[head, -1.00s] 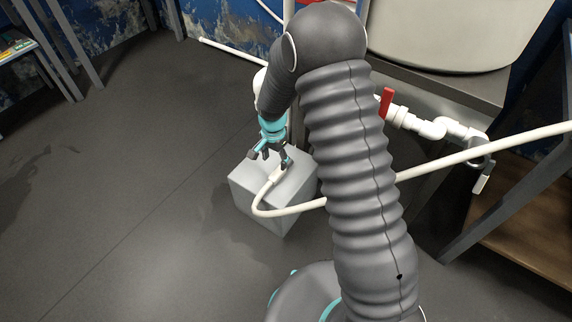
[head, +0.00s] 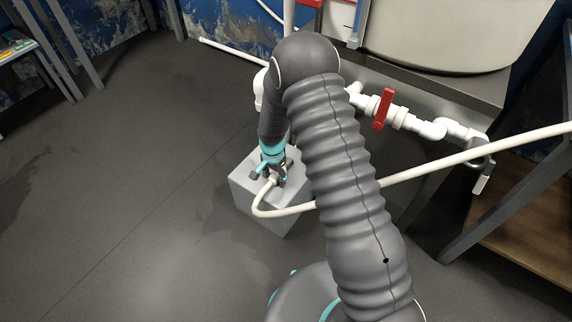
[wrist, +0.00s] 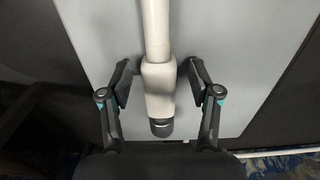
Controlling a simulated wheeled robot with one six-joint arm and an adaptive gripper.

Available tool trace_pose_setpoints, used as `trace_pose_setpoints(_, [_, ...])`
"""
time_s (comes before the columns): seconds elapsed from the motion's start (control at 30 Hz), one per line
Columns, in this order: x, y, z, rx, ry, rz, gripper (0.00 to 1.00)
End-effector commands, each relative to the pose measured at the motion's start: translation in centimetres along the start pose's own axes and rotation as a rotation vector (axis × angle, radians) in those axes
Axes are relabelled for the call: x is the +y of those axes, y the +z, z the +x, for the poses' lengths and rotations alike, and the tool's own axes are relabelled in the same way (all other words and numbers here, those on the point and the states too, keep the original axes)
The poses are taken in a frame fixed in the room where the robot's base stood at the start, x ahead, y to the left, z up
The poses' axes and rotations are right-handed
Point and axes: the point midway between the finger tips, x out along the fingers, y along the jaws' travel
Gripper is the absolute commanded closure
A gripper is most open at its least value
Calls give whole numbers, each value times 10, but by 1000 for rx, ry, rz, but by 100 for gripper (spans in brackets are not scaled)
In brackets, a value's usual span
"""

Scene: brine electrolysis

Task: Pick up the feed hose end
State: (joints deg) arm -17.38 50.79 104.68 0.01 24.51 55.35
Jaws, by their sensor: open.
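The feed hose end (wrist: 158,92) is a cream-white sleeve with a dark tip, lying on a light grey block (head: 245,190). In the wrist view it sits between the two fingers of my gripper (wrist: 158,82), with a gap on each side. My gripper is open and its fingers straddle the hose end without visibly touching it. In the head view my gripper (head: 268,178) is low over the block's top and hides most of the hose end. The white hose (head: 285,211) curves off the block's front and runs behind my arm.
A white pipe with a red valve handle (head: 383,109) runs below a large pale tank (head: 440,35) on a dark stand. The hose continues at right to a hook (head: 482,150) near a wooden shelf (head: 525,215). The floor at left is clear.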

Motion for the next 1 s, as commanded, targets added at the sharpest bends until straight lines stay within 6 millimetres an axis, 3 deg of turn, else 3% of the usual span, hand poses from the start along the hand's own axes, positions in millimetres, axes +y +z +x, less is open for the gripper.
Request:
trace_pose_setpoints(0.1, [0,0,0,0,0,0,38])
trace_pose_setpoints(0.3, [0,0,0,0,0,0,88])
trace_pose_setpoints(0.37, [0,0,0,0,0,0,100])
trace_pose_setpoints(0.73, [-1,0,-8,1,-2,0,100])
trace_pose_setpoints(1.0, [-1,0,-54,2,-3,0,100])
